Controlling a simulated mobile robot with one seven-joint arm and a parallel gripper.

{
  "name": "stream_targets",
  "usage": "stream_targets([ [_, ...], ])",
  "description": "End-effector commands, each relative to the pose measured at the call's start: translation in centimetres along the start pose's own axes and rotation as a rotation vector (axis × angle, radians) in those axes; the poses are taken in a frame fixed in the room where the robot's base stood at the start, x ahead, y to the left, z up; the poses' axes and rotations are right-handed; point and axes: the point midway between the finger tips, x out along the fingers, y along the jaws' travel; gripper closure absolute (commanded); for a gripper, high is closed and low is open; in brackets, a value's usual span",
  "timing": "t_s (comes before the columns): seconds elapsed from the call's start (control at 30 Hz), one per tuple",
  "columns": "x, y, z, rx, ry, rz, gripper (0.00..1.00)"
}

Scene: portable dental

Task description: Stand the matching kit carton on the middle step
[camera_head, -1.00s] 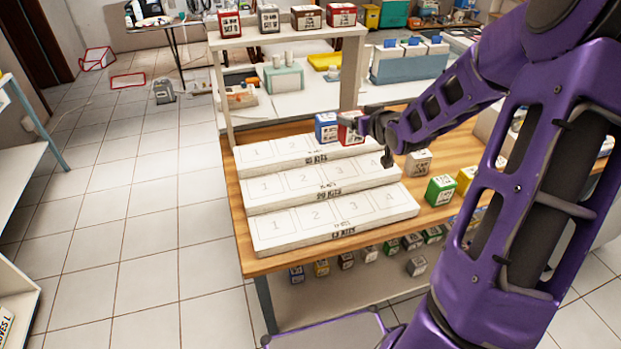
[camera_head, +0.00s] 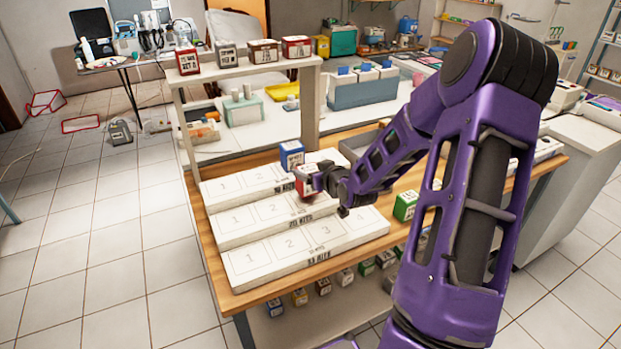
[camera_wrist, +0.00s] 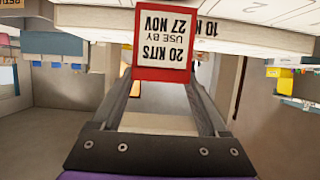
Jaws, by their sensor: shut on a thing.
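My gripper (camera_head: 322,178) is shut on a red-and-white carton (camera_head: 303,179), held over the right part of the middle step (camera_head: 236,224). I cannot tell whether the carton touches the step. In the wrist view the carton (camera_wrist: 162,45) sits between my fingertips (camera_wrist: 163,75); its label, upside down, reads 20 KITS, USE BY 27 NOV. The white three-step stand has numbered slots and front labels. The top step (camera_head: 222,188) bears a blue carton (camera_head: 291,155). The bottom step (camera_head: 245,262) is empty. My gripper hides part of the middle step's right end.
A shelf (camera_head: 240,71) above the stand holds red, grey and brown cartons. A green carton (camera_head: 405,206) stands on the wooden table (camera_head: 213,283) right of the stand, near my arm. Several cartons sit on a lower shelf. A grey tray (camera_head: 360,143) lies behind.

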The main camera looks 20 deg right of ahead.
Motion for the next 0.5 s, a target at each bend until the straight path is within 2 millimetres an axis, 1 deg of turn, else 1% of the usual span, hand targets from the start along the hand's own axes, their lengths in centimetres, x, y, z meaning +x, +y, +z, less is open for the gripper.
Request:
stream_targets([
  [0.03, 0.4, -0.1, 1.0, 0.004, -0.002, -0.002, 0.80],
  [0.1, 0.7, 0.0, 1.7, 0.003, -0.001, -0.001, 0.80],
  [0.37, 0.8, 0.0, 1.8, 0.000, 0.001, 0.001, 0.80],
  [0.5, 0.9, 0.0, 2.3, 0.000, 0.000, 0.001, 0.80],
])
